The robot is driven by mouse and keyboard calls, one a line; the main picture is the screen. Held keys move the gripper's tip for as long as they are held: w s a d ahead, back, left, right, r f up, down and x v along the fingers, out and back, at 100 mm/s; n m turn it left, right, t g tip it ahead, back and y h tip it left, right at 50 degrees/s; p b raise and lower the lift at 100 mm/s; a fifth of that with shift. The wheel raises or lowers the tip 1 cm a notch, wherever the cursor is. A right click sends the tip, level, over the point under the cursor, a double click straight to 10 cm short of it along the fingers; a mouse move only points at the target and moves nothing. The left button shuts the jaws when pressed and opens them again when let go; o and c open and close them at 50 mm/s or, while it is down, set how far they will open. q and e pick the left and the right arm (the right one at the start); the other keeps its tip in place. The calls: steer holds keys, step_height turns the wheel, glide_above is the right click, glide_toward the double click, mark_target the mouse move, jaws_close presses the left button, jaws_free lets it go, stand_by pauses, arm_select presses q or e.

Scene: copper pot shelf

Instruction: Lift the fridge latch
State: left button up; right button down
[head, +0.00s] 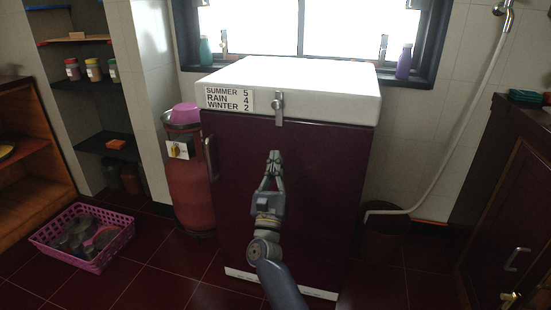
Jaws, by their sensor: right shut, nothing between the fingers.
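The fridge (330,165) is a dark maroon box with a white top (300,85), standing in the middle of the head view. The latch (279,108) is a small metal piece at the top front edge, hanging down over the door. My right gripper (275,155) is in front of the fridge door, below the latch and apart from it in the picture. Its fingers point up and are shut with nothing between them. The door handle (211,157) is at the fridge's left edge. My left gripper is not in view.
A red gas cylinder (190,195) stands left of the fridge, with a pink bowl (185,114) on top. A pink basket (75,258) lies on the floor at left. A dark bin (385,230) and a white hose (458,140) are at right, near a wooden cabinet (510,220).

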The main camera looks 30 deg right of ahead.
mark_target(277, 113)
steer(key=x, duration=0.7)
steer(key=shift+w+d+r, duration=0.15)
steer(key=shift+w+r, duration=0.3)
steer(key=shift+r, duration=1)
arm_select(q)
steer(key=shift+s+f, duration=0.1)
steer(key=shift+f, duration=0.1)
arm_select(e)
steer(key=shift+w+r, duration=0.15)
steer(key=shift+r, duration=0.45)
steer(key=shift+r, duration=0.25)
step_height(277, 113, up, 3)
steer(key=shift+p, duration=0.95)
steer(key=shift+r, duration=0.1)
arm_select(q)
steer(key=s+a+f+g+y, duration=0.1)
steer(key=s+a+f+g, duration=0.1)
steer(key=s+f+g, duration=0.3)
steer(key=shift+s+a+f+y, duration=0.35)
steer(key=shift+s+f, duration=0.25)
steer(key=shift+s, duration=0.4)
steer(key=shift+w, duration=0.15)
